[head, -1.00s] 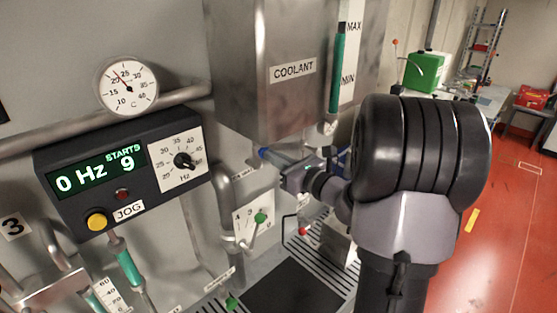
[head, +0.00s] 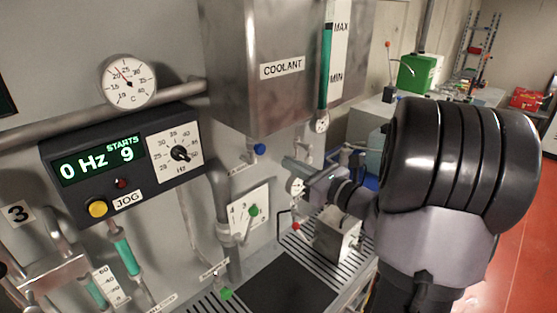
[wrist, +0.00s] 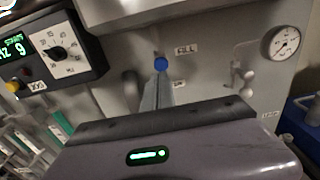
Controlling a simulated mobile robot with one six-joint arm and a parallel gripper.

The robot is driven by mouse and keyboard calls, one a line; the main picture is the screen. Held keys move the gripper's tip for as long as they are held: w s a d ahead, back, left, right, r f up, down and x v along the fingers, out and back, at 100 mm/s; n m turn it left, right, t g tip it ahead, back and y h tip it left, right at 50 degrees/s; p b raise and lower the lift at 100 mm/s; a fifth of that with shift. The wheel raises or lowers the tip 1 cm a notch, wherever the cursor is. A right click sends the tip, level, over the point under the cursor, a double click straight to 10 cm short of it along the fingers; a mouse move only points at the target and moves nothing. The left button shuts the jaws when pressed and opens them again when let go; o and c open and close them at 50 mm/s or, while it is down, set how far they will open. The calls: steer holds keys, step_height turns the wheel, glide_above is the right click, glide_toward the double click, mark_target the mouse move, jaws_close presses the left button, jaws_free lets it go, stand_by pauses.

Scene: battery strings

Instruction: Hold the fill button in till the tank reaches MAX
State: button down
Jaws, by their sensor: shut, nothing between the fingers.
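The blue fill button (head: 260,150) sits under the steel coolant tank (head: 262,95); it also shows in the wrist view (wrist: 161,63) beside a FILL label. My gripper (head: 287,163) is shut and empty, to the right of the button in the head view, with a gap between them. In the wrist view my fingertips (wrist: 159,76) point at the button from just below it.
A control box (head: 120,160) reads 0 Hz, STARTS 9, with a yellow JOG button (head: 97,208) and a dial. A slotted drip tray (head: 290,285) lies beneath. Red floor is open at the right.

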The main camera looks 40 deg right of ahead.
steer(key=s, duration=0.4)
steer(key=shift+d+f, duration=0.25)
steer(key=shift+d, duration=0.15)
steer(key=shift+a, duration=0.1)
